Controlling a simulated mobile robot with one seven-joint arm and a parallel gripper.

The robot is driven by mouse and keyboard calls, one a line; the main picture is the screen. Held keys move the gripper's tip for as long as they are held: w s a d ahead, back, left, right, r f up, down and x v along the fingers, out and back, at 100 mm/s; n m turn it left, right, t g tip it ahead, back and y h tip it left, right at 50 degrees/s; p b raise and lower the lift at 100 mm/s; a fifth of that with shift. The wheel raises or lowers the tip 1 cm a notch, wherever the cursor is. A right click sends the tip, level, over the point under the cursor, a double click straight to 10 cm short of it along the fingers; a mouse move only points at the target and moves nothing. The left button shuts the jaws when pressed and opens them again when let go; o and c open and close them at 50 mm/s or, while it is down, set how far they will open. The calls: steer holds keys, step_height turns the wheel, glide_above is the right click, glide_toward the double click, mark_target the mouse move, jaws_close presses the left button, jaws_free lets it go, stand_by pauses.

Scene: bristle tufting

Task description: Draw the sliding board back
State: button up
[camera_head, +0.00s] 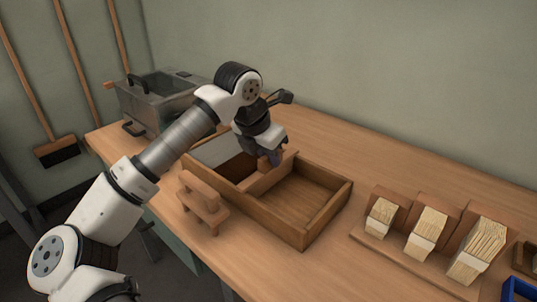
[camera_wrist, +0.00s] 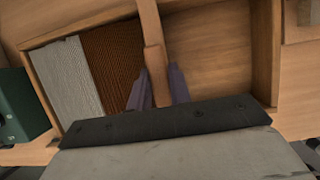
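A shallow wooden box (camera_head: 318,238) stands on the bench, with a sliding board (camera_head: 270,178) set across its inside. In the wrist view the board (camera_wrist: 150,22) shows as a narrow strip with a rounded wooden grip (camera_wrist: 155,75). My gripper (camera_head: 272,160) is down at the board, and its two fingers (camera_wrist: 160,88) lie close against both sides of the grip. To the left of the board, in the wrist view, are a grey ribbed patch (camera_wrist: 66,80) and a brown bristle-like patch (camera_wrist: 112,65). To its right the box floor (camera_wrist: 213,48) is bare.
A small wooden stand (camera_head: 203,200) is just left of the box, near the bench edge. A rack with several bristle bundles (camera_head: 425,232) stands to the right. A grey metal container (camera_head: 158,103) is at the back left. A blue bin (camera_head: 520,289) sits at the lower right.

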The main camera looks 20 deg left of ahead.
jaws_close()
steer(key=shift+s+d, duration=0.1)
steer(key=shift+d, duration=0.1)
steer(key=s+d+b, duration=0.2)
steer(key=d, duration=0.4)
steer(key=s+d+b, duration=0.2)
steer(key=d+b, duration=0.1)
steer(key=d, duration=0.4)
steer(key=shift+s, duration=0.35)
steer(key=shift+d, duration=0.1)
steer(key=o, duration=0.8)
jaws_free()
steer(key=shift+d, duration=0.15)
